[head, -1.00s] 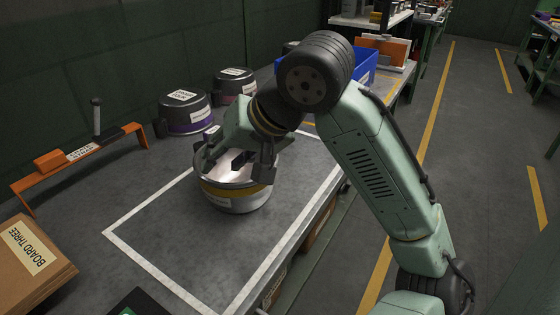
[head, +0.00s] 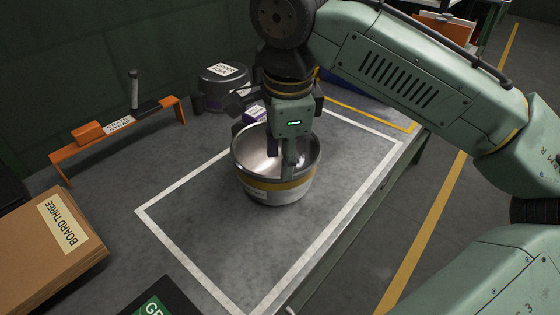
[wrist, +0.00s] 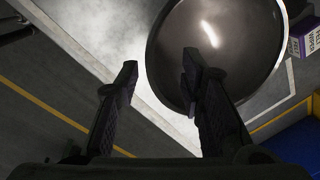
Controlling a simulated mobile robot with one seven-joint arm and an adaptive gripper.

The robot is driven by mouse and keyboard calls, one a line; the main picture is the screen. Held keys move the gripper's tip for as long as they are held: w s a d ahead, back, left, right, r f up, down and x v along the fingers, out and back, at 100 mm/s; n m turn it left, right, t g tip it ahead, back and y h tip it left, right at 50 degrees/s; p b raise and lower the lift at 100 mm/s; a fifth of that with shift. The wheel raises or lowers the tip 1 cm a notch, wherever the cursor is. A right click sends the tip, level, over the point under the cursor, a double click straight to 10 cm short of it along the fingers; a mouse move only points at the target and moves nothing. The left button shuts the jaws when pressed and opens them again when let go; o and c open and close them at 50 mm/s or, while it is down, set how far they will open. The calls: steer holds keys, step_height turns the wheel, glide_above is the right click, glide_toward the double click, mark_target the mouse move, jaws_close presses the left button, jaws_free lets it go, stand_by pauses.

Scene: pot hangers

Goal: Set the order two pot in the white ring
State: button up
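A steel pot with a yellow band (head: 262,186) and a pale label too small to read stands upright on the grey bench, inside a white painted rectangle (head: 166,247). I see no round white ring; this outline is the only white marking around the pot. My gripper (head: 284,166) points down over the pot's near right side, its lower part overlapping the pot opening. In the wrist view, my gripper (wrist: 158,72) has its fingers apart, the right one over the pot's bowl (wrist: 215,45) and the left one outside the rim. Contact cannot be told.
A dark lidded pot (head: 222,92) stands behind, with a small purple box (head: 254,114) nearer. An orange stand (head: 120,126) is at left, above a brown box labelled BOARD THREE (head: 52,240). A blue bin (wrist: 300,145) lies right in the wrist view. Bench front inside the outline is clear.

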mark_target(281, 202)
step_height(281, 202, down, 8)
steer(key=shift+w+r+p, duration=0.15)
steer(key=shift+r+p, duration=0.05)
steer(key=shift+p, duration=0.25)
jaws_close()
stand_by(0.4)
stand_by(0.5)
